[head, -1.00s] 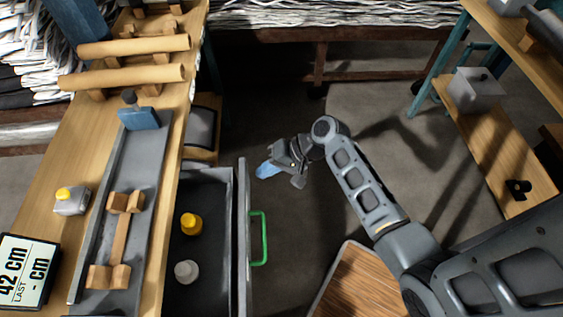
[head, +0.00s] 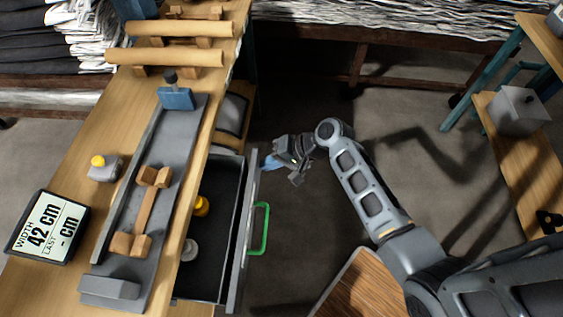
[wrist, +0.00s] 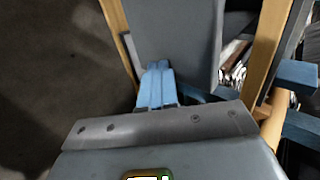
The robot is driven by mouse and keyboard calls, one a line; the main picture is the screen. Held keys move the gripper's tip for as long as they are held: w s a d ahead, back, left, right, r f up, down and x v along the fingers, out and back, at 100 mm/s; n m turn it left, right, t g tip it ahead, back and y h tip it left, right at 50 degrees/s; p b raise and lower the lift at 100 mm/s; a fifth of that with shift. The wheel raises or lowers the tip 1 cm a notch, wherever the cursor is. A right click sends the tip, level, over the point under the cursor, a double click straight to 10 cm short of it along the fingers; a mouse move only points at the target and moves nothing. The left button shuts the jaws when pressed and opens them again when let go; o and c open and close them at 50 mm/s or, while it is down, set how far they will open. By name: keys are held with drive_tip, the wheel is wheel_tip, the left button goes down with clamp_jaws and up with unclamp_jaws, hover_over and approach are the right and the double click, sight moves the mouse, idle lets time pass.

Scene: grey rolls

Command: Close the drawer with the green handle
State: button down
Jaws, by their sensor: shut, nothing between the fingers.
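The grey drawer (head: 222,232) stands partly open from under the left workbench. Its front panel (head: 240,235) carries the green handle (head: 264,230). An orange-yellow capped bottle (head: 202,206) and a pale round item (head: 190,250) lie inside, partly hidden by the bench edge. My gripper (head: 268,162) has its blue fingers together and empty, at the far end of the drawer front, beyond the handle. In the wrist view the shut fingers (wrist: 157,84) point at a grey panel (wrist: 178,40); I cannot tell whether they touch it.
The workbench (head: 75,165) holds a width display (head: 47,227), a grey tray, wooden pieces and two brown rolls (head: 165,58). A wooden board (head: 362,285) is at the lower middle. Shelves with a grey box (head: 517,112) stand right. Dark floor between is clear.

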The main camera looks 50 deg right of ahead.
hover_over(221, 170)
drive_tip(key=shift+s+d+b, duration=0.2)
drive_tip(key=shift+d+b, duration=0.05)
drive_tip(key=shift+b, duration=0.2)
drive_tip(key=shift+w+a+r, duration=0.1)
drive_tip(key=shift+w+a, duration=0.1)
drive_tip(key=shift+r, duration=0.1)
drive_tip(key=v, duration=0.8)
drive_tip(key=shift+f, duration=0.25)
drive_tip(key=shift+s+d, duration=0.1)
drive_tip(key=shift+s, duration=0.1)
